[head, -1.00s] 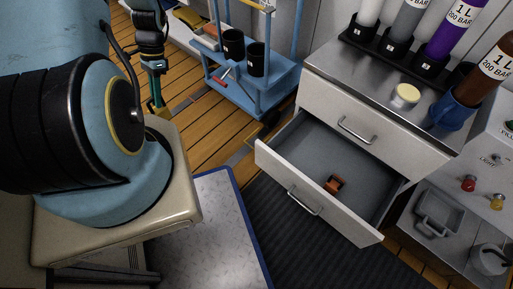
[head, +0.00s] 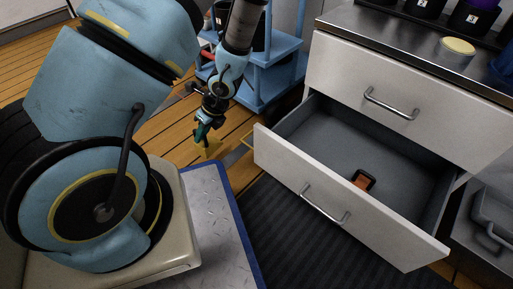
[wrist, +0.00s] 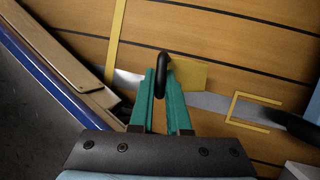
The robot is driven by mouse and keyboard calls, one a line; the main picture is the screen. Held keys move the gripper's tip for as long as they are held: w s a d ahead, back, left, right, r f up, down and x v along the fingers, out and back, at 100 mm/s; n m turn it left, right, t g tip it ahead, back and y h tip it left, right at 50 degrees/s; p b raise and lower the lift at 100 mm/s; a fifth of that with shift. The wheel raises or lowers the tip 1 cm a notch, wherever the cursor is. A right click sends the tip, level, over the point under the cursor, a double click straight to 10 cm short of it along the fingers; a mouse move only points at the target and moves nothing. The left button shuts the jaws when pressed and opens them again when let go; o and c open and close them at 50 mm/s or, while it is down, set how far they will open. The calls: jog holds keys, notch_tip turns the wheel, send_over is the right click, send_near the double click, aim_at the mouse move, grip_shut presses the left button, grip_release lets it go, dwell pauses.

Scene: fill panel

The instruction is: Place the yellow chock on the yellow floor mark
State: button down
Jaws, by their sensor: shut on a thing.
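The yellow chock (head: 208,148) is at my gripper's tips in the head view, low over the plank floor beside the open drawer. In the wrist view the chock (wrist: 188,75) shows as a yellow block just beyond the fingers, with a black loop handle (wrist: 162,62). My gripper (wrist: 160,88) has teal fingers shut on that handle; in the head view my gripper (head: 204,129) points down. I cannot tell whether the chock touches the floor. A yellow bracket-shaped floor mark (wrist: 231,107) lies to the right of the chock in the wrist view, apart from it.
An open drawer (head: 290,178) holding a small orange-and-black object (head: 362,181) juts out right of my gripper. A blue cart (head: 272,78) stands behind. A blue-edged plate (head: 215,205) lies in front. A yellow strip (wrist: 117,40) runs along the floor left of the chock.

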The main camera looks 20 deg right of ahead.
aim_at(207, 143)
jog(key=shift+s+d+f+m+t+b, duration=0.15)
jog(key=shift+s+d+f+m+b, duration=0.1)
jog(key=shift+s+f+m+b, duration=0.25)
jog(key=shift+s+d+f+m+t+b, duration=0.2)
jog(key=shift+s+f+b, duration=0.15)
jog(key=shift+f+b, duration=0.3)
jog(key=d+p, duration=0.2)
jog(key=p, duration=0.1)
jog(key=w+d+p, duration=0.1)
jog(key=p, duration=0.1)
jog(key=shift+w+d+r, duration=0.1)
jog(key=shift+r, duration=0.25)
jog(key=d+p, duration=0.1)
jog(key=p, duration=0.1)
jog(key=shift+w+d+p, duration=0.1)
jog(key=shift+w+p, duration=0.1)
jog(key=shift+p, duration=0.15)
jog(key=w+d+f+b, duration=0.1)
jog(key=d, duration=0.3)
jog(key=w+d+f+b, duration=0.1)
jog(key=w+d+f, duration=0.1)
jog(key=d, duration=0.2)
jog(key=w+d+f, duration=0.1)
jog(key=d, duration=0.3)
jog(key=shift+w+d+f+b, duration=0.2)
jog(key=shift+d+f+b, duration=0.1)
jog(key=shift+b, duration=0.1)
jog(key=shift+r, duration=0.1)
